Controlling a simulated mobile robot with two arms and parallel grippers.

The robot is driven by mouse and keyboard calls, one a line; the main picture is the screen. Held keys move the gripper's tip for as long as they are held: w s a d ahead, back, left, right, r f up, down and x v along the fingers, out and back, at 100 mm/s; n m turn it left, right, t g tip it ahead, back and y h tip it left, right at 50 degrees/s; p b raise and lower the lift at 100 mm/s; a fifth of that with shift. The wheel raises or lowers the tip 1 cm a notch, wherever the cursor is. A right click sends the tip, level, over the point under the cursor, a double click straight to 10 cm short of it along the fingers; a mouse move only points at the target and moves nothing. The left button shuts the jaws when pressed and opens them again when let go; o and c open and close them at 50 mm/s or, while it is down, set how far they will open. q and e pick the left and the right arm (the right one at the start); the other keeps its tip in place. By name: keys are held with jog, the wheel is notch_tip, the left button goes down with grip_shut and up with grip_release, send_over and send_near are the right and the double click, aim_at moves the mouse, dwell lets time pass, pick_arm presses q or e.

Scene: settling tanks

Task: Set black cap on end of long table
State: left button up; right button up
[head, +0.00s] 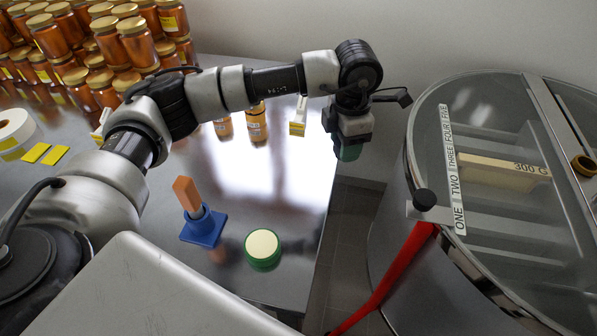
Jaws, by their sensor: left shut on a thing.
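Only the lower part of this thing shows below the jaws; the rest is hidden. No plainly black cap can be made out. The long table (285,205) is shiny grey metal, with its right end edge just left of the held thing in the picture. My right gripper is not in view.
A green round pot with a cream top (262,248) and a blue stand with an orange block (203,229) stand near the table's front. Stacked honey jars (139,45) fill the back left. A lidded round tank (500,220) stands right, across a floor gap.

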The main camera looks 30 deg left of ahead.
pick_arm(q)
jog(key=n, duration=0.1)
jog(key=w+n, duration=0.1)
jog(key=n, duration=0.1)
jog(key=w+n, duration=0.1)
jog(key=n, duration=0.1)
jog(key=shift+d, duration=0.4)
jog(key=shift+n, duration=0.6)
jog(key=shift+w+a+f, duration=0.1)
jog(key=shift+a+f, duration=0.1)
jog(key=p, duration=0.3)
send_over(298, 171)
jog(key=f, duration=0.6)
jog(key=shift+d+f, duration=0.2)
jog(key=shift+a+f, duration=0.15)
notch_tip(298, 171, down, 3)
jog(key=shift+f+p, duration=0.15)
jog(key=shift+p, duration=0.2)
jog(key=shift+f, duration=0.4)
